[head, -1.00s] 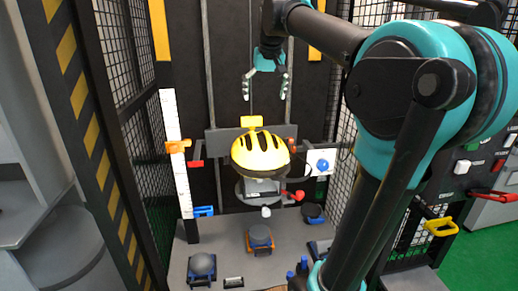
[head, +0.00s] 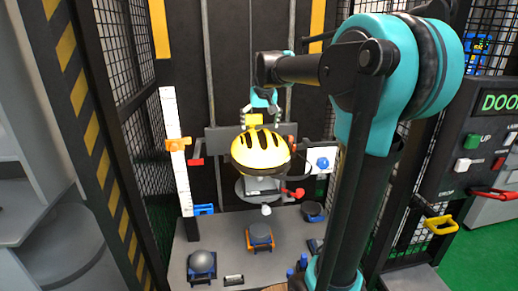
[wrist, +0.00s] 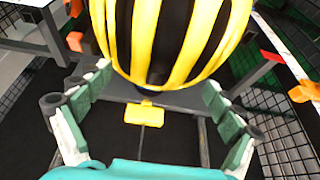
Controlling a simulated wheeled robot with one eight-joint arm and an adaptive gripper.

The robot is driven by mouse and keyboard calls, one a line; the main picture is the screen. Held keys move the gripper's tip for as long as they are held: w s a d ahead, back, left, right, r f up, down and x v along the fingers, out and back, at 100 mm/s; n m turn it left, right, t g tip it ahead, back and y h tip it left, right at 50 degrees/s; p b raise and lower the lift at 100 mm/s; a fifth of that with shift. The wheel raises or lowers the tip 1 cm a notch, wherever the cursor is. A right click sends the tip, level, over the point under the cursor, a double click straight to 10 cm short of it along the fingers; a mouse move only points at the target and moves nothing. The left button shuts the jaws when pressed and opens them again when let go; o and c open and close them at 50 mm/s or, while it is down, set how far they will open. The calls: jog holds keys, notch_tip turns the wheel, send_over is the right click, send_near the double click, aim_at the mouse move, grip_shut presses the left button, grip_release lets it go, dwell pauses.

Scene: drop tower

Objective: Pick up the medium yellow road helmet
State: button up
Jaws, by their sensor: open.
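The yellow road helmet (head: 261,153) with black vents sits at the middle of the drop tower, on top of a grey headform and stand (head: 262,186). In the wrist view the helmet (wrist: 207,40) fills the top middle, very near. In the wrist view my gripper (wrist: 152,88) is open, with one finger on each side below the helmet's edge. I cannot tell whether a finger touches the helmet.
A yellow block (head: 254,120) on the carriage stands behind the helmet and shows between my fingers in the wrist view (wrist: 146,113). A white ruler post (head: 176,150) with an orange clamp stands left. Mesh cage walls flank both sides. Several anvils (head: 202,262) rest on the base.

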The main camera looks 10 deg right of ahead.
jog(key=shift+x, duration=1.05)
jog(key=c, duration=1.9)
jog(key=shift+r, duration=0.1)
jog(key=shift+c, duration=0.2)
